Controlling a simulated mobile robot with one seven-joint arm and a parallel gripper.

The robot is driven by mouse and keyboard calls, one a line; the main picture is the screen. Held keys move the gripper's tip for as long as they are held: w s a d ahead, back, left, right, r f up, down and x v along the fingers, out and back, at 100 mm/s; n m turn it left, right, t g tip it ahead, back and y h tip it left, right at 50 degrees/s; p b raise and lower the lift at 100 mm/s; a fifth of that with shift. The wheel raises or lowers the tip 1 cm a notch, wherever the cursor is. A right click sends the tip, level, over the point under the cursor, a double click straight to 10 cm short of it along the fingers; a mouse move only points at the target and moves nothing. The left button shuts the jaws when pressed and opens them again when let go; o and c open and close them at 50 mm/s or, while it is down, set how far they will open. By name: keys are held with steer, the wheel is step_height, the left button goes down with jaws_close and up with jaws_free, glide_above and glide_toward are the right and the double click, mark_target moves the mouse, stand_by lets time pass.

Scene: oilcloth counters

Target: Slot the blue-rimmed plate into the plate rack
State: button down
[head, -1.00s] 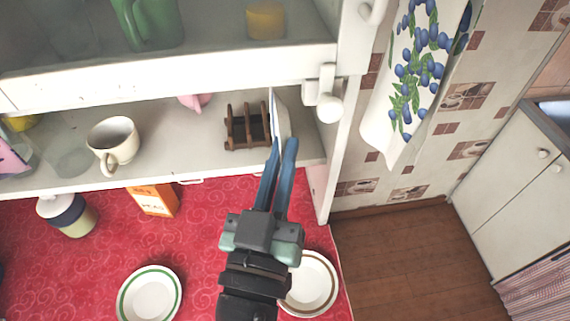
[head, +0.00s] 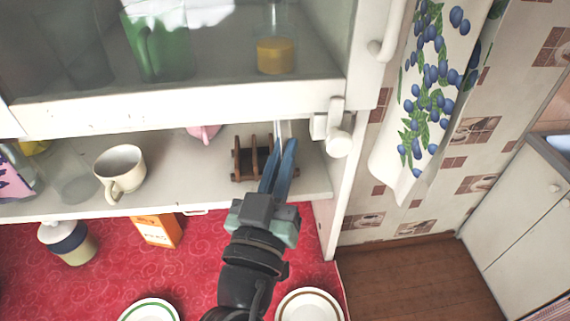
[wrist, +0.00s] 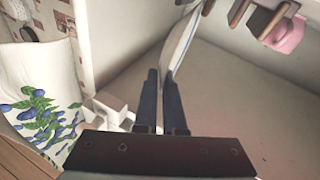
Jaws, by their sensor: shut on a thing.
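My gripper (head: 279,168) reaches onto the cupboard's lower shelf, its blue fingers shut on the blue-rimmed plate (head: 283,130). The plate stands on edge and shows as a thin pale sliver in the head view. In the wrist view the plate (wrist: 180,42) rises from between the fingers (wrist: 161,88), seen nearly edge-on. The wooden plate rack (head: 238,165) stands just left of the plate in the head view. In the wrist view part of the rack (wrist: 262,20) shows at the upper right, apart from the plate. The fingers hide part of the plate.
A cream mug (head: 121,170) and a pink item (head: 204,133) share the shelf (head: 190,178). The cupboard's right side wall (head: 327,222) and a white latch (head: 338,141) are close on the right. A green-rimmed plate (head: 150,311) and brown-rimmed plate (head: 309,306) lie on the red counter (head: 200,262).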

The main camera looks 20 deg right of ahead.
steer(key=shift+w+d+f+b, duration=0.1)
steer(key=shift+w+d+b, duration=0.2)
steer(key=shift+w, duration=0.6)
steer(key=shift+w+d+f+b, duration=0.1)
steer(key=shift+w+d+b, duration=0.15)
steer(key=shift+w, duration=0.65)
steer(key=shift+s+f+b, duration=0.1)
steer(key=shift+f+b, duration=0.5)
steer(key=shift+b, duration=0.25)
steer(key=c, duration=0.9)
jaws_free()
steer(key=shift+a+f, duration=0.1)
steer(key=shift+b+v, duration=2.85)
steer(key=shift+v, duration=3.55)
steer(key=shift+s+a, duration=0.1)
